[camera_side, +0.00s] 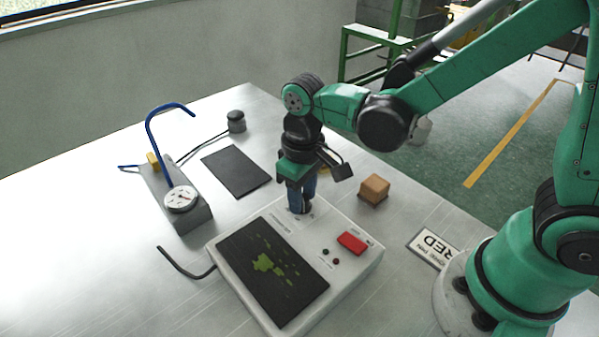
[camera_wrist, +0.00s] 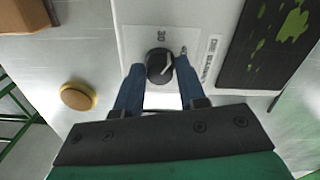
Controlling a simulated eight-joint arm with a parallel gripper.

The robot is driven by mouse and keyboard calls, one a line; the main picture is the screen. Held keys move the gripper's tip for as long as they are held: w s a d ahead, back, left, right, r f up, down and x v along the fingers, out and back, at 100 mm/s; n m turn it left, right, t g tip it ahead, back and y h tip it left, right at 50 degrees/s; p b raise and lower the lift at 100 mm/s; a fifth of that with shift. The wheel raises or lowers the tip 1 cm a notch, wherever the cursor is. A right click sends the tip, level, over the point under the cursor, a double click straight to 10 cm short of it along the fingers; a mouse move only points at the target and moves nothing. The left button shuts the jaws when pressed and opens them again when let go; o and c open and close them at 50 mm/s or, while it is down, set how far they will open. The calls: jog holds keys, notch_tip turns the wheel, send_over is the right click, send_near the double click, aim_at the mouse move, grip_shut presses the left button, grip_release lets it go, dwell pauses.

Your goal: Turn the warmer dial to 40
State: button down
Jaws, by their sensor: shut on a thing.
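The warmer (camera_side: 355,268) is a white box with a dark plate (camera_side: 262,268) bearing green wax smears. Its black dial (camera_wrist: 158,62) has a white pointer line, which slants to the upper right in the wrist view. In the side view, my gripper (camera_side: 301,208) points down at the far end of the warmer and hides the dial.
A wooden block (camera_side: 374,190) stands right of my gripper. A dark mat (camera_side: 236,171) and a grey stand with a gauge (camera_side: 181,198) and blue hose lie to the left.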

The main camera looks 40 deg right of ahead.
jog(key=m, duration=0.5)
jog(key=shift+m, duration=0.3)
dwell(0.4)
jog(key=c, duration=0.5)
grip_release()
jog(key=shift+r, duration=0.1)
jog(key=shift+r, duration=2.7)
